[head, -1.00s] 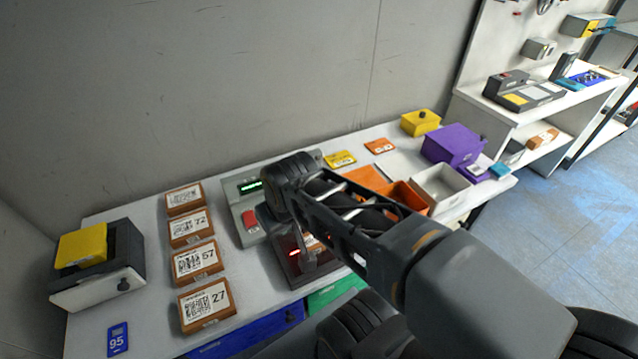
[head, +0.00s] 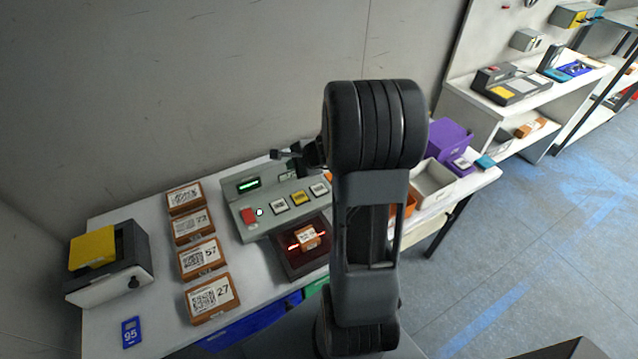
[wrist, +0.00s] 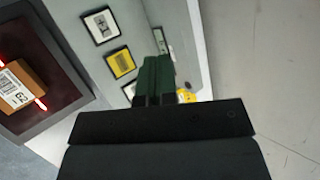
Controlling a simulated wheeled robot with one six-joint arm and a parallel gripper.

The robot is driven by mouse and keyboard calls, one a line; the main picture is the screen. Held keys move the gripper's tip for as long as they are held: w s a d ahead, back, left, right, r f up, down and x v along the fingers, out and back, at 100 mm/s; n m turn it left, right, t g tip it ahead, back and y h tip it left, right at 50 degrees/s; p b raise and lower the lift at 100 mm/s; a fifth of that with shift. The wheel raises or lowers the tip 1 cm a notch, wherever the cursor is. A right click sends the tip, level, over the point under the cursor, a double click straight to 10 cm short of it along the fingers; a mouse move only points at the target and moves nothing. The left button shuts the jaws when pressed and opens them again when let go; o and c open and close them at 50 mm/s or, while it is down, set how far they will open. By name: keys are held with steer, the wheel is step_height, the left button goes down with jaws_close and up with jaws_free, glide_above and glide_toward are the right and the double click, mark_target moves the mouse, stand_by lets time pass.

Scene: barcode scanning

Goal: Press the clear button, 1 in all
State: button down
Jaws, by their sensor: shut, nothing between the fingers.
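A grey console (head: 262,188) stands on the table against the wall. It has a lit green display, a red button (head: 249,215), a small white light and three square keys: a white key (head: 279,206), a yellow key (head: 299,197) and another white key (head: 319,189). The key labels are too small to read, so I cannot tell which one is clear. The yellow key also shows in the wrist view (wrist: 120,62). My gripper (wrist: 157,62) is shut and empty, to the right of the keys in that view. In the head view it hangs over the console's back edge, partly hidden by my arm.
A dark scanner bed (head: 288,262) with red light holds a small brown box (head: 308,236) in front of the console. Several labelled brown boxes line the left. A purple box (head: 447,143) and a white bin (head: 433,184) stand at the right.

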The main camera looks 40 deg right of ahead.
steer(key=d+f+m+h, duration=0.2)
steer(key=d+f+m, duration=0.2)
steer(key=d+m, duration=0.2)
steer(key=d+p, duration=0.1)
steer(key=d, duration=0.1)
steer(key=shift+d+f+t, duration=0.15)
steer(key=shift+d+t, duration=0.15)
steer(key=shift+d, duration=0.05)
steer(key=shift+f, duration=0.1)
steer(key=b, duration=0.6)
glide_above(318, 190)
step_height(318, 190, down, 8)
steer(key=shift+r, duration=0.15)
steer(key=shift+f+b, duration=0.45)
steer(key=shift+b, duration=0.15)
steer(key=shift+f+b, duration=0.85)
steer(key=shift+b, duration=0.4)
stand_by(1.6)
steer(key=shift+r, duration=0.2)
steer(key=shift+r+p, duration=0.5)
steer(key=shift+r, duration=0.15)
steer(key=shift+r, duration=0.15)
